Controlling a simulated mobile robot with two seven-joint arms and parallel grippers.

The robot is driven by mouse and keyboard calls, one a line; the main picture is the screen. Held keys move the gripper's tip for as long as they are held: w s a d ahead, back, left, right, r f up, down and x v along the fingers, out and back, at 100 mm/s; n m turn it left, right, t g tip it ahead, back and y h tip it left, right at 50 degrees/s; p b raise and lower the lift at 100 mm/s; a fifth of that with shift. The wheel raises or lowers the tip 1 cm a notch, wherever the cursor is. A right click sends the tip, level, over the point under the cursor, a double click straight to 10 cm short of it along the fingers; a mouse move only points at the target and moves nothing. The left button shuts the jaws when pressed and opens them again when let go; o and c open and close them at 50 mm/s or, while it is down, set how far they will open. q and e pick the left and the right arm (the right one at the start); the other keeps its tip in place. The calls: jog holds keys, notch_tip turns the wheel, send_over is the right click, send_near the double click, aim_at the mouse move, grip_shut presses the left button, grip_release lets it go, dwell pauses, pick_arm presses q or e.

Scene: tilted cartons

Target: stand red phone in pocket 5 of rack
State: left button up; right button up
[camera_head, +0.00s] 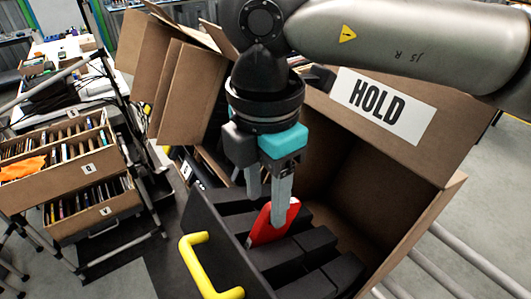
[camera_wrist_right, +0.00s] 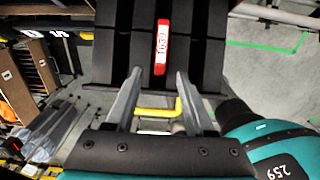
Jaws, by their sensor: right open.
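The red phone (camera_head: 268,226) stands tilted in a slot of the black rack (camera_head: 230,236), between dark dividers; I cannot tell which pocket it is. In the right wrist view the red phone (camera_wrist_right: 162,30) shows its narrow edge with a white label, in the dark rack (camera_wrist_right: 120,45). My right gripper (camera_head: 266,208) is open, its fingers pointing down at the phone; one finger overlaps it in the head view. In the wrist view the right gripper (camera_wrist_right: 156,80) has its fingertips apart, on either side of the phone's line. The phone's lower part is hidden. My left gripper is not in view.
The rack sits at an open carton (camera_head: 420,190) labelled HOLD. A yellow handle (camera_head: 195,268) is on the rack's near side. More open cartons (camera_head: 190,90) stand behind, at the left. Wooden drawers (camera_head: 95,205) of thin items stand further left. Roller rails (camera_head: 455,262) run at the right.

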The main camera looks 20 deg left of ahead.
aim_at(265, 209)
jog(key=shift+f, duration=1.6)
grip_shut()
jog(key=c, duration=0.7)
grip_release()
grip_shut()
jog(key=shift+w+r, duration=0.1)
jog(key=shift+r, duration=0.05)
